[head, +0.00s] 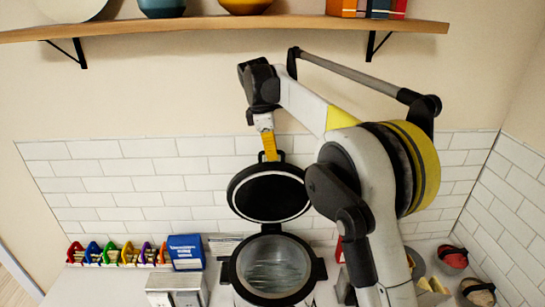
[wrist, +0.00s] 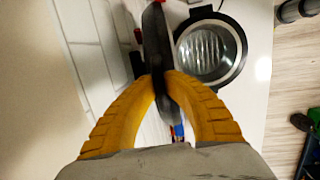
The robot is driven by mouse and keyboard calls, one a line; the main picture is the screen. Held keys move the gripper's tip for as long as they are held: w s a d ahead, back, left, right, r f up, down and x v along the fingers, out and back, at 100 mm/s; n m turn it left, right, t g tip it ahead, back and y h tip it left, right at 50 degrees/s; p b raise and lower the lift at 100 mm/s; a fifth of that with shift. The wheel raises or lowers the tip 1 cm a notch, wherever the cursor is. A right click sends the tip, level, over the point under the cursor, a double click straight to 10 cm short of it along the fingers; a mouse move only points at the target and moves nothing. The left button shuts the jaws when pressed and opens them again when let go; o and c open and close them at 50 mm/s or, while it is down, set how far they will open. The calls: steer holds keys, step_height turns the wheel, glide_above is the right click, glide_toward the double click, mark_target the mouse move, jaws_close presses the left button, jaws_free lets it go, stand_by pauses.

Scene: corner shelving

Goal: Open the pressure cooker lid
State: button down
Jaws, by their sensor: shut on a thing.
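The pressure cooker (head: 231,272) stands on the counter with its round mouth uncovered, and its shiny metal inside shows. Its black lid (head: 270,195) is raised, tilted steeply up behind the mouth, with its underside facing the head camera. My gripper (head: 269,153) is above the lid, with its yellow fingers at the lid's upper edge. In the wrist view, my gripper (wrist: 163,82) has both fingers closed on the dark lid (wrist: 156,40), seen edge-on. The open cooker (wrist: 239,38) shows to the right of it there.
A wooden shelf (head: 220,27) with pots and books runs along the wall above. A row of colourful items (head: 118,255), a blue box (head: 186,252) and a silvery box (head: 176,288) stand left of the cooker. More items stand at the right, partly behind my arm.

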steer(key=shift+w+r, duration=0.15)
steer(key=shift+w, duration=0.95)
steer(key=c, duration=1.5)
jaws_free()
steer(key=shift+d, duration=0.1)
steer(key=shift+o, duration=0.2)
